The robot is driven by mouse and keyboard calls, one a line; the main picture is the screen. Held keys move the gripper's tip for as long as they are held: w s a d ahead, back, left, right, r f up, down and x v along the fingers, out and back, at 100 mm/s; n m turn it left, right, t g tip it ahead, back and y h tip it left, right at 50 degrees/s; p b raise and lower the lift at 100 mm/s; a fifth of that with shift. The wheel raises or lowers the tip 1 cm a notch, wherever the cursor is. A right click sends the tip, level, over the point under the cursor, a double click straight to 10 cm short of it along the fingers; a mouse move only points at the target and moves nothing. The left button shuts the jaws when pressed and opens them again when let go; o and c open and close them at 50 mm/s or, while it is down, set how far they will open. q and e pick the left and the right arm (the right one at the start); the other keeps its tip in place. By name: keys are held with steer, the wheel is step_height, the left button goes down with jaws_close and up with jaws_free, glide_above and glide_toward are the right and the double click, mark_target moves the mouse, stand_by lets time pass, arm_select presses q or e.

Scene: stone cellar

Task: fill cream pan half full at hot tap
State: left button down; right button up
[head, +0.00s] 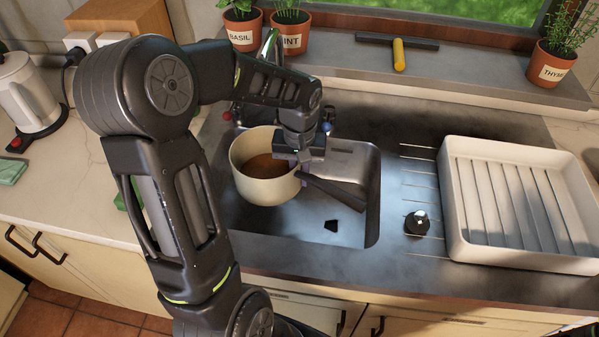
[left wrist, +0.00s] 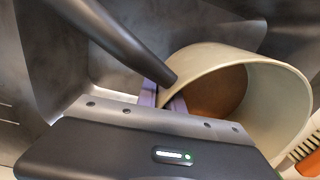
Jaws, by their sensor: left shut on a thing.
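The cream pan (head: 250,190) is in the left part of the sink (head: 362,232), or just above its floor; I cannot tell which. It looks roughly upright, with a brown inside and no clear water line. Its black handle (head: 335,193) points right.
A white draining tray (head: 452,215) stands right of the sink. A small black plug-like piece (head: 417,224) lies between them. Potted herbs and a yellow-handled squeegee (head: 399,55) are on the sill. A kettle (head: 25,95) stands at the left.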

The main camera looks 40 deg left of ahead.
mark_target(300, 185)
arm_select(q)
steer(key=shift+f+b, duration=4.25)
steer(key=shift+f, duration=1.6)
steer(key=c, duration=1.4)
jaws_free()
step_height(300, 185, up, 8)
steer(key=shift+f, duration=0.1)
